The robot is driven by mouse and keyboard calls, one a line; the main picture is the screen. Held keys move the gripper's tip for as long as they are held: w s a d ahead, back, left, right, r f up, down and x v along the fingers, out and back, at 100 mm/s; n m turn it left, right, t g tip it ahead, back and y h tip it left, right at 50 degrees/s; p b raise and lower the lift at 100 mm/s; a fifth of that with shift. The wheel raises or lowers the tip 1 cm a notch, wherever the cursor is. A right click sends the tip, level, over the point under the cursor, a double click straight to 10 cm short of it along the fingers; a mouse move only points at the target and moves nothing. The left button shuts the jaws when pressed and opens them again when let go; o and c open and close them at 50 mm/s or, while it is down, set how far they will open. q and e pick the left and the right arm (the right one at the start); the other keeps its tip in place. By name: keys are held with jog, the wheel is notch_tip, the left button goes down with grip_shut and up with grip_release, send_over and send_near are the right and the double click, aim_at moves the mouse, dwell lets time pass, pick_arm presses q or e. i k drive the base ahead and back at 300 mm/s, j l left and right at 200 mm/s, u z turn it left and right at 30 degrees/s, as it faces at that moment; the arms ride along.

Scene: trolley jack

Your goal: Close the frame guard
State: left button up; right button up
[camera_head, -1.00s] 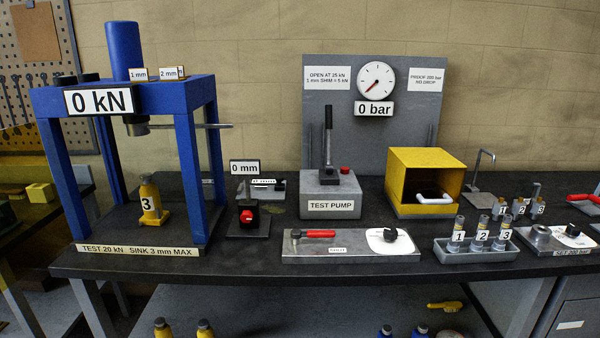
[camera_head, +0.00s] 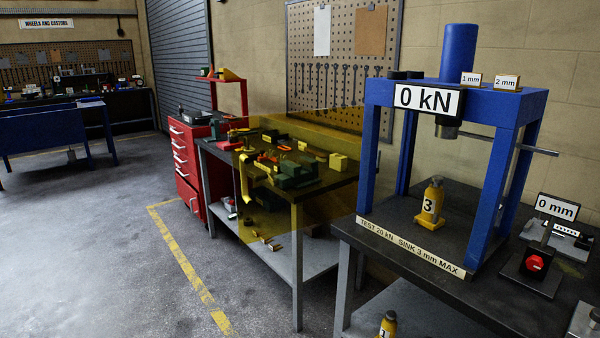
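The blue test frame (camera_head: 484,105) stands on the dark bench at the right, with a "0 kN" sign on its top beam. A see-through yellow panel, which looks like the frame guard (camera_head: 325,215), stands out to the left of the frame, in front of the neighbouring table. It is swung away from the frame's front, which is uncovered. A yellow bottle jack marked 3 (camera_head: 432,203) stands upright inside the frame, below the ram (camera_head: 447,128). Neither of my grippers shows in the head view.
A table with green and yellow parts (camera_head: 297,172) shows partly through the panel. A red drawer cabinet (camera_head: 190,160) stands beyond it. A "0 mm" gauge (camera_head: 556,207) and a block with a red knob (camera_head: 533,265) sit right of the frame. The floor at left (camera_head: 90,240) is clear.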

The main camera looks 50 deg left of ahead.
aim_at(244, 160)
jog(key=i+j+z, duration=0.15)
jog(key=j, duration=0.6)
jog(key=j+z, duration=0.15)
jog(key=j, duration=0.6)
jog(key=j+z, duration=0.15)
jog(key=j, duration=0.65)
jog(key=j+z, duration=0.15)
jog(key=j, duration=0.65)
jog(key=j+z, duration=0.15)
jog(key=j, duration=0.6)
jog(key=k+j+z, duration=0.2)
jog(key=j, duration=0.55)
